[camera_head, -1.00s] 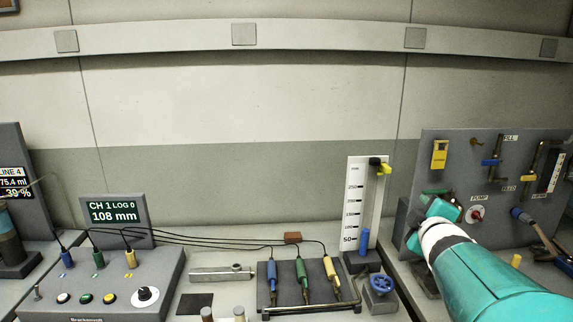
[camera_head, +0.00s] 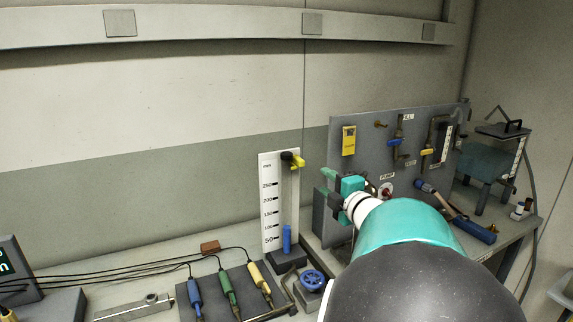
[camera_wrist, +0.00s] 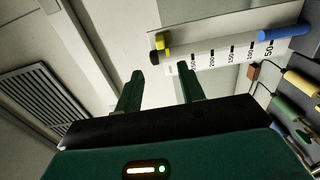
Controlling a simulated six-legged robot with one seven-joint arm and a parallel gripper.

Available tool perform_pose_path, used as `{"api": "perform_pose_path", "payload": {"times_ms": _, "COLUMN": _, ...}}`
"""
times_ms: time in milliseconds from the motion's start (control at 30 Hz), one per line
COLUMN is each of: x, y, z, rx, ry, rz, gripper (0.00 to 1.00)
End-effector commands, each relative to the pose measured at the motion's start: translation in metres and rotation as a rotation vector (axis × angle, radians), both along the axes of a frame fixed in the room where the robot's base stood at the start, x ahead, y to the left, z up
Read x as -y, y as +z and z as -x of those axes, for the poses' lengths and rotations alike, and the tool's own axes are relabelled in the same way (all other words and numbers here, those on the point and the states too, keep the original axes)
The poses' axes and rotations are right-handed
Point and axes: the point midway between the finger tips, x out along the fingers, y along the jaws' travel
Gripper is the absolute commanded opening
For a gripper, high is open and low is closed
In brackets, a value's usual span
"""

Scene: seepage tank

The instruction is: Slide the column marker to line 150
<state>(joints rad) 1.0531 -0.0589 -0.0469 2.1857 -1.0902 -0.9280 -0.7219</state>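The column is an upright white scale board (camera_head: 267,205) with black marks from 50 at the bottom to 250. A yellow marker with a black knob (camera_head: 298,162) sits near its top, above the 250 line. A blue column (camera_head: 287,238) stands at the lower end, near the 50 mark. In the wrist view the board (camera_wrist: 215,55) lies sideways, with the yellow marker (camera_wrist: 163,42) beyond the fingertips. My gripper (camera_head: 329,187) is to the right of the board, apart from it. Its two green fingers (camera_wrist: 160,80) are spread, with nothing between them.
A grey panel (camera_head: 370,160) with valves and a yellow tag stands right behind my arm. A blue handwheel (camera_head: 313,280) is at the column's foot. Blue, green and yellow cabled probes (camera_head: 228,288) lie on a rack at the front left. The wall space above the column is clear.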

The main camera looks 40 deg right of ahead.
Motion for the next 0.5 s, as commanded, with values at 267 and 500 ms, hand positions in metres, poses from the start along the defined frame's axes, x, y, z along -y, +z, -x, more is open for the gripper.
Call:
{"api": "perform_pose_path", "payload": {"times_ms": 267, "x": 0.013, "y": 0.0, "z": -0.041, "rx": 0.001, "ry": 0.003, "rz": -0.002, "gripper": 0.39}}
{"api": "perform_pose_path", "payload": {"times_ms": 500, "x": 0.026, "y": -0.001, "z": -0.088, "rx": 0.0, "ry": 0.004, "rz": -0.003, "gripper": 0.39}}
